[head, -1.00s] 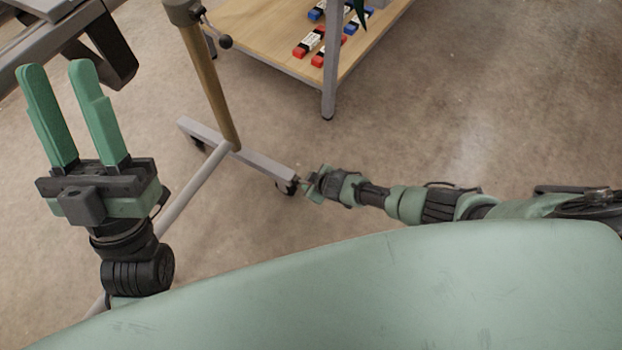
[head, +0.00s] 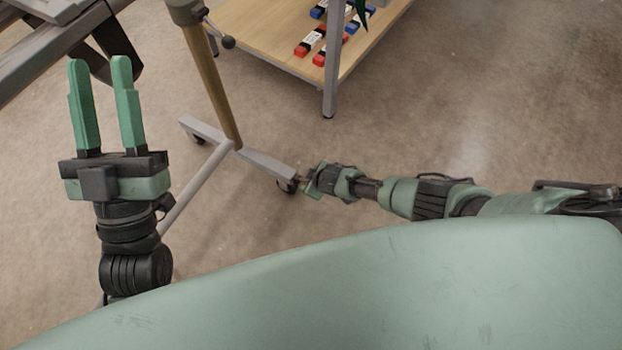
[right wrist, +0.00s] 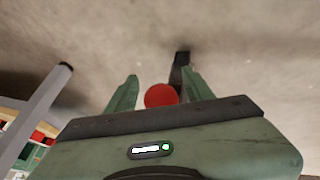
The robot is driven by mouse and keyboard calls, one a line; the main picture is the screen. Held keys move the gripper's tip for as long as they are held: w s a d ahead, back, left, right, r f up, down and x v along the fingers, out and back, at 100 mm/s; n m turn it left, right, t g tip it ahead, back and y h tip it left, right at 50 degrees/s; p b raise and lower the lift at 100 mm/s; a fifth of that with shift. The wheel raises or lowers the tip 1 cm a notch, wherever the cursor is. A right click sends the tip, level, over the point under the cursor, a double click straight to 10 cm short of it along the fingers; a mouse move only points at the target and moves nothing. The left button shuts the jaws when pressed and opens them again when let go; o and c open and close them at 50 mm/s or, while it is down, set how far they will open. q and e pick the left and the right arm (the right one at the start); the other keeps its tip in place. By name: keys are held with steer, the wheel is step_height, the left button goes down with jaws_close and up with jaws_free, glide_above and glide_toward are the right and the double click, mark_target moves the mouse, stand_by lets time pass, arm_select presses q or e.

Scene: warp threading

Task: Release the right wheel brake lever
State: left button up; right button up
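In the head view a caster wheel (head: 287,186) sits under the right end of the stand's grey foot bar (head: 262,163). My right gripper (head: 307,183) is low beside this wheel, coming from the right. In the right wrist view its two fingers (right wrist: 158,84) are apart, with a round red piece (right wrist: 160,95) between them. A dark narrow part (right wrist: 180,67) shows just beyond, near the right finger. I cannot tell whether the red piece is the lever's end or whether a finger touches it. My left gripper (head: 100,62) is open and empty at the left, well above the floor.
A wooden shelf (head: 268,28) with red and blue boxes (head: 312,42) stands behind; its grey leg (head: 331,75) also shows in the right wrist view (right wrist: 38,108). The stand's brown post (head: 212,85) rises between my arms. Floor at the right is clear.

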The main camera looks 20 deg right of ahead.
arm_select(q)
steer(key=shift+y, duration=0.3)
arm_select(e)
steer(key=shift+r, duration=0.1)
